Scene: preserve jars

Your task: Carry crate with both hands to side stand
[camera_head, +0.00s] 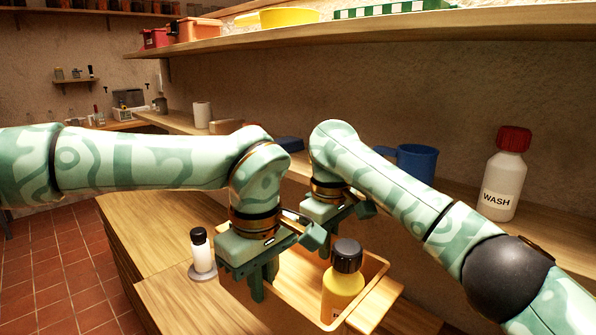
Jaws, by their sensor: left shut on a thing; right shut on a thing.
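The tan crate (283,311) is at the bottom centre, with a yellow bottle with a black cap (343,285) standing inside it. My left gripper (264,280) is shut on the crate's left side wall. My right gripper (328,242) is shut on the crate at its far side, partly hidden behind the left gripper and the bottle. The crate's underside is hidden, so I cannot tell whether it rests on anything. I cannot tell for sure which surface is the side stand; a low wooden top (150,225) lies to the left of the crate.
A small white bottle with a black cap (202,252) stands on a round grey base close left of the crate. A wall shelf behind holds a blue mug (416,162) and a red-capped WASH bottle (505,175). Another shelf (350,35) overhangs above. Tiled floor (50,265) is clear at left.

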